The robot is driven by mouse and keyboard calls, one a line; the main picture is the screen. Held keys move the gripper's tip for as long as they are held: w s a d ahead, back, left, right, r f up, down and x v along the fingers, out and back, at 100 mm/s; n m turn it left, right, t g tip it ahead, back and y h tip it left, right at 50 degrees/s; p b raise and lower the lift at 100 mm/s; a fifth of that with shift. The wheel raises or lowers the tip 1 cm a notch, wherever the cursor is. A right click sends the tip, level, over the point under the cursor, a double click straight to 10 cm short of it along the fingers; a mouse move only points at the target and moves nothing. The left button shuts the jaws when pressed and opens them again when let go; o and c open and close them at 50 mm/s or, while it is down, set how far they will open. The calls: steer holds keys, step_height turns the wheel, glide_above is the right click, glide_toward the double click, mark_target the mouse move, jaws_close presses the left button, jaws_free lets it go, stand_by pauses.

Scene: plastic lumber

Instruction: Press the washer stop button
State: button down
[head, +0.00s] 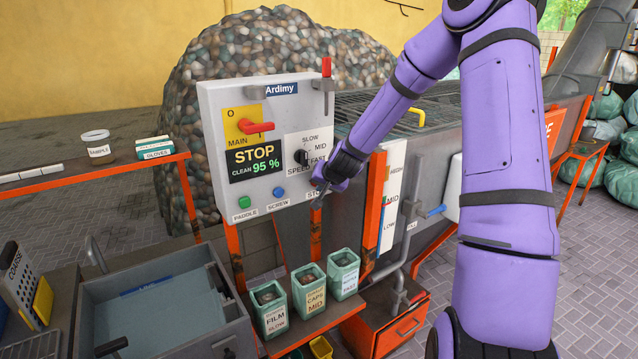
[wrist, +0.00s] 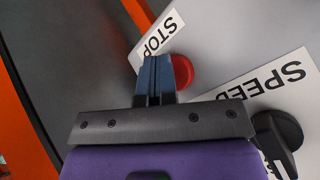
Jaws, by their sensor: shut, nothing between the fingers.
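The grey control panel (head: 212,110) stands at the centre of the head view. Its screen (head: 255,160) reads STOP, CLEAN 95 %. My gripper (head: 320,186) is at the panel's lower right, over the partly covered STOP label (head: 316,194). In the wrist view, the blue fingers of my gripper (wrist: 155,62) are shut and empty. The red stop button (wrist: 184,72) shows just right of the fingertips, partly covered by them. The STOP label (wrist: 160,33) is beyond it. I cannot tell whether the fingers touch the button. The button is hidden in the head view.
A green PADDLE button (head: 244,202) and a blue SCREW button (head: 278,192) sit left of my gripper. The black speed knob (wrist: 278,132) is close to its right in the wrist view. A red MAIN switch (head: 256,127) is higher up. Labelled cups (head: 308,290) stand below.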

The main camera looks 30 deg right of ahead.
steer(key=shift+s, duration=0.85)
steer(key=shift+s, duration=0.1)
steer(key=shift+s+d, duration=0.15)
steer(key=shift+s, duration=2.3)
